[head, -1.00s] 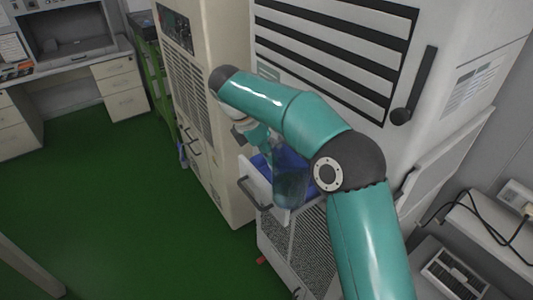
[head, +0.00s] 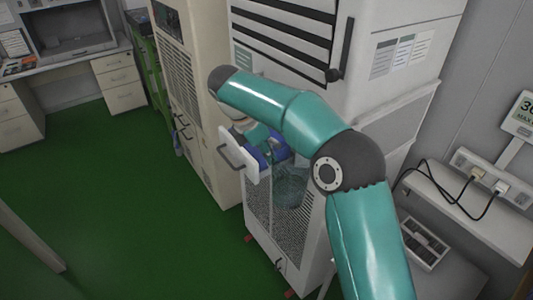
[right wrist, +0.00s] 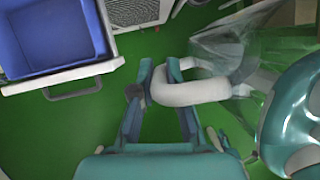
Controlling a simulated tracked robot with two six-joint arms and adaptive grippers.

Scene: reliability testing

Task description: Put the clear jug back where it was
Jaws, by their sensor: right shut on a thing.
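The clear jug (head: 290,190) hangs under my right arm in the head view, in front of the white cabinet's perforated lower panel. In the right wrist view, the see-through jug body (right wrist: 222,52) is at the upper right, with a thick pale handle (right wrist: 190,93). My right gripper (right wrist: 160,72) is shut on that handle. My right forearm and wrist hide part of the jug and gripper in the head view. My left gripper is in neither view.
An open drawer with a blue inside (right wrist: 50,35) juts from the white cabinet (head: 385,55), close to the jug and gripper. A beige cabinet (head: 205,100) stands left of it. A bench (head: 470,205) with cables is at the right. Green floor (head: 130,200) is clear at left.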

